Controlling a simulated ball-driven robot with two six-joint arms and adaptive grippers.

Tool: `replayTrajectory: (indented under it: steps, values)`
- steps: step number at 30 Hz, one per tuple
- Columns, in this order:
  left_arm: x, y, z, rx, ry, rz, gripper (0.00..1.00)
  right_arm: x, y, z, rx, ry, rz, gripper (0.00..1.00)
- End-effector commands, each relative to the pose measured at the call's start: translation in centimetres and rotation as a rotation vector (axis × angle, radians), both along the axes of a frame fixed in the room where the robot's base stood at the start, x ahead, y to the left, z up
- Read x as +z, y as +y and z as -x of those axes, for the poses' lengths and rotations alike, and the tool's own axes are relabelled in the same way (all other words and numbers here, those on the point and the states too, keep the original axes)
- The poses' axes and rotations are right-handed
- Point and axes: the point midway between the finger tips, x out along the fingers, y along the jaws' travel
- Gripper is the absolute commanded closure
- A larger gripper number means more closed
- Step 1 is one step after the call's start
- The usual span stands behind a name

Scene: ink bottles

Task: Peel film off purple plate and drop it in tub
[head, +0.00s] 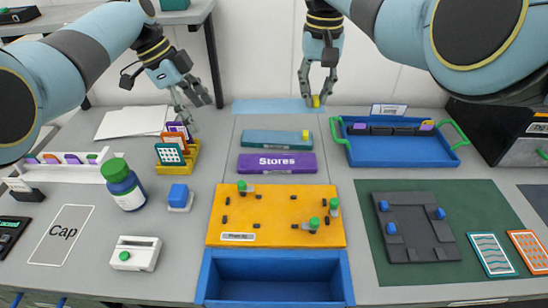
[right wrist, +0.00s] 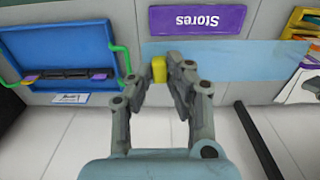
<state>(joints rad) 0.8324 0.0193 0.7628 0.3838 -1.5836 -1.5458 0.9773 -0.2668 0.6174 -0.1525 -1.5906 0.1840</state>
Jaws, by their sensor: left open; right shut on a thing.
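The purple plate (head: 276,163), labelled "Stores", lies on the table and looks bare; it is upside down in the right wrist view (right wrist: 197,20). A pale blue see-through film (head: 268,106) stretches left from a yellow tab. My right gripper (head: 317,101) is shut on this tab, away from the plate towards the back wall. In the right wrist view the tab (right wrist: 158,68) sits between the fingertips and the film (right wrist: 235,58) extends right. My left gripper (head: 190,108) is open and empty above the card rack. The open blue tub (head: 275,294) stands at the front and looks empty.
A teal plate (head: 268,138) with its own yellow tab lies behind the purple one. A blue tray (head: 400,157) with green handles is right; a card rack (head: 185,160) and blue bottle (head: 124,187) are left.

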Motion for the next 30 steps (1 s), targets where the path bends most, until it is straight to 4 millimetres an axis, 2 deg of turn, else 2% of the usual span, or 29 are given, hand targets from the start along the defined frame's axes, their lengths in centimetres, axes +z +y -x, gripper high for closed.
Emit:
replayTrajectory:
  steps: [1, 24, 30]
  values:
    - [0.7, 0.0, 0.0, 0.0, 0.0, 0.0, 0.17, 0.7, 0.0, 0.0, 0.0, 0.0, 0.0, 1.0]
    - [6.7, 0.0, 0.0, -0.001, -0.001, 0.0, 0.17, 6.3, 0.0, 0.0, 0.0, 0.001, 0.0, 1.0]
    - [7.6, 0.0, 0.0, 0.0, -0.002, 0.0, 0.17, 7.2, 0.0, 0.0, 0.0, 0.001, 0.0, 1.0]
